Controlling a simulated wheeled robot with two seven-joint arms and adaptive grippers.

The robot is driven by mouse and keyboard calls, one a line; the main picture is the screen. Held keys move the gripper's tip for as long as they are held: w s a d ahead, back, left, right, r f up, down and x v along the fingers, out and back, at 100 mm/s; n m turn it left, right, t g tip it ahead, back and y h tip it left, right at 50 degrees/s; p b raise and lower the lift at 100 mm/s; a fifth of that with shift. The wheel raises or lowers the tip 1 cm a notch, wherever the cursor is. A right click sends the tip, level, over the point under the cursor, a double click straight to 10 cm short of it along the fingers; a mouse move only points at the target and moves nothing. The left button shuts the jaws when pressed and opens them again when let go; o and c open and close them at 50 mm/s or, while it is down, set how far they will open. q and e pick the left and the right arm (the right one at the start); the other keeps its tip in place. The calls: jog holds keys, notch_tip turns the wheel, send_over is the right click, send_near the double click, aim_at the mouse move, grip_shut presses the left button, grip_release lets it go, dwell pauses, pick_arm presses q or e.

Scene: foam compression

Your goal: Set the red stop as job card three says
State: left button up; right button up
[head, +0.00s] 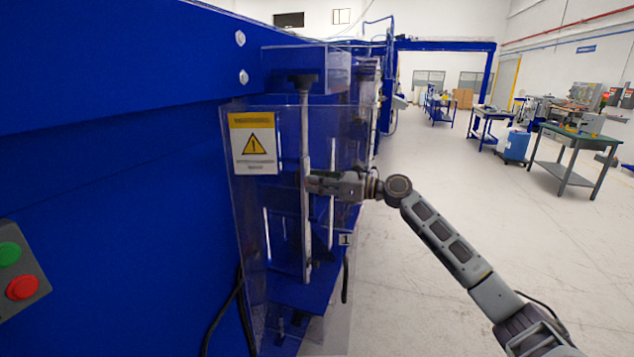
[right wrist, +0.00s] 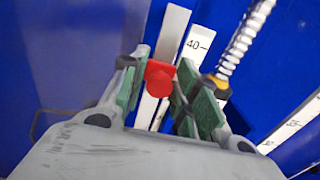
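The red stop (right wrist: 159,78) sits on a pale upright bar in the right wrist view, beside a scale strip (right wrist: 196,44) marked 40. My right gripper (right wrist: 160,88) has its green-padded fingers on either side of the stop, and they appear to touch its edges. In the head view my right gripper (head: 312,184) reaches in from the right to the pale upright (head: 305,150) behind the clear guard; the stop is too small to make out there. My left gripper is not in view. No job card can be made out.
The clear guard (head: 283,215) with a yellow warning sign (head: 253,143) stands close around the uprights. A threaded rod (right wrist: 240,45) and a second scale strip (right wrist: 293,124) are right of the fingers. A green and red button box (head: 18,272) is at left.

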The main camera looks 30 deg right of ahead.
grip_shut()
jog(key=shift+f, duration=0.1)
jog(key=shift+f+p, duration=0.4)
jog(key=shift+f, duration=0.5)
jog(key=o, duration=0.6)
grip_release()
jog(key=shift+s+d, duration=0.1)
jog(key=shift+d, duration=0.05)
jog(key=shift+v, duration=5.85)
